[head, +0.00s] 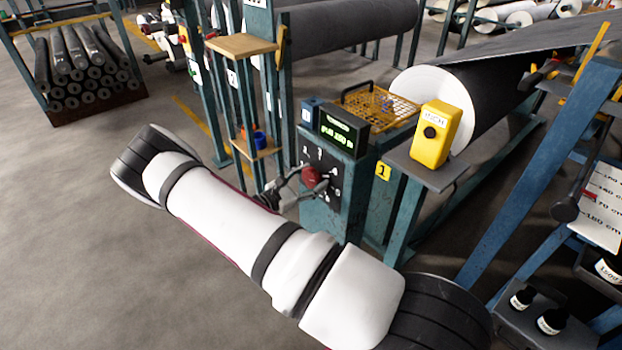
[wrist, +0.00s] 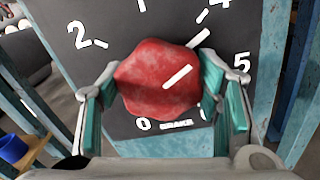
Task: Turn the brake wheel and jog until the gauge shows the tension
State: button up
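The red brake wheel (wrist: 160,85) is a lobed knob on a dark dial face with white numbers; "BRAKE" is printed below it. The white line on the knob points to the upper right, roughly between the 4 and the 5. My gripper (wrist: 163,95) has a finger on each side of the knob, both appearing to press on it. In the head view the knob (head: 315,178) sits on the front of a teal post, with my gripper (head: 296,188) at it. The gauge (head: 341,133) above shows green text, too small to read surely. A yellow box (head: 432,132) marked "INCH" has a black button.
A large dark roll (head: 490,100) with a white end lies behind the post. A small shelf with blue and red cups (head: 259,139) is left of the post. Bottles (head: 551,321) stand at the lower right.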

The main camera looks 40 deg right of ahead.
jog(key=shift+n, duration=1.4)
jog(key=o, duration=1.2)
jog(key=shift+c, duration=0.2)
jog(key=a, duration=1.2)
jog(key=shift+s, duration=0.25)
